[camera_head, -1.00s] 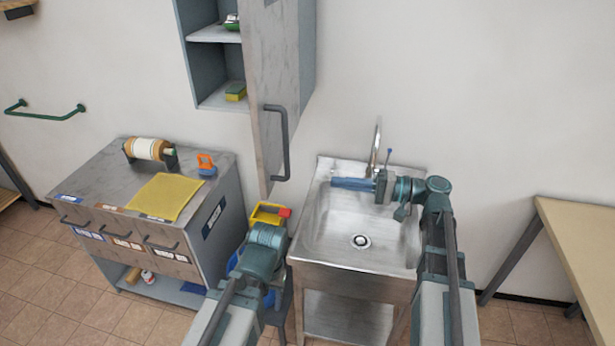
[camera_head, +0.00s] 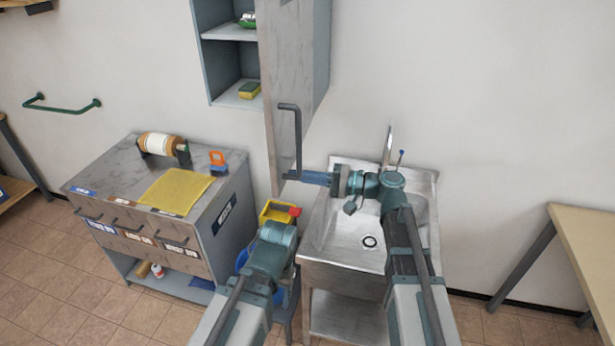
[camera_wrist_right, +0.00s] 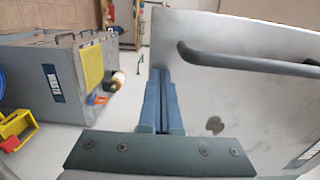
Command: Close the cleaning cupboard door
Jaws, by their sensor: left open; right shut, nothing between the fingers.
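The cleaning cupboard (camera_head: 228,62) hangs on the wall at the top of the head view, with its shelves visible. Its grey marbled door (camera_head: 283,80) stands open, swung out toward me, with a dark bar handle (camera_head: 297,140). My right gripper (camera_head: 296,177) is shut and empty, its fingertips by the door's lower end below the handle. In the right wrist view its fingers (camera_wrist_right: 161,85) overlap the door's edge (camera_wrist_right: 225,100); I cannot tell whether they touch. My left gripper (camera_head: 275,240) is low, beside the sink; its fingers are hidden.
A metal sink (camera_head: 337,235) with a tap lies under my right arm. A grey drawer cabinet (camera_head: 230,235) with a yellow cloth (camera_head: 177,192) stands left. A yellow container (camera_head: 276,212) is near my left gripper. A wooden table (camera_head: 590,230) stands right.

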